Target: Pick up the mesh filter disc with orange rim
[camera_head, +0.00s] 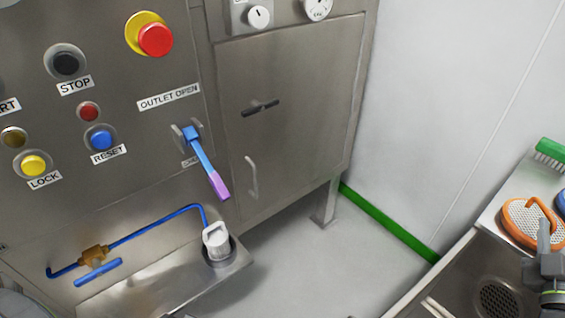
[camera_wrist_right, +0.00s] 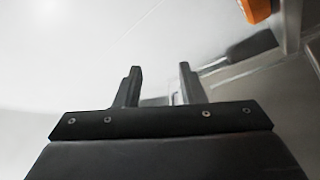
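The mesh filter disc with the orange rim (camera_head: 520,225) lies on a pale ledge at the right edge of the head view. It has a pale perforated face and an orange handle. My right gripper (camera_head: 545,238) is in front of the disc and hides part of it. In the right wrist view its two fingers (camera_wrist_right: 160,72) are apart with nothing between them. An orange piece (camera_wrist_right: 257,10) shows at the top right there, apart from the fingers; I cannot tell if it is the disc's rim. My left gripper is not in view.
A blue-rimmed item (camera_head: 561,202) and a green brush (camera_head: 550,152) are beside the disc. A steel sink (camera_head: 460,280) with a drain is below the ledge. A steel control cabinet (camera_head: 290,110) with a blue and purple lever (camera_head: 207,165) fills the left. Floor between is clear.

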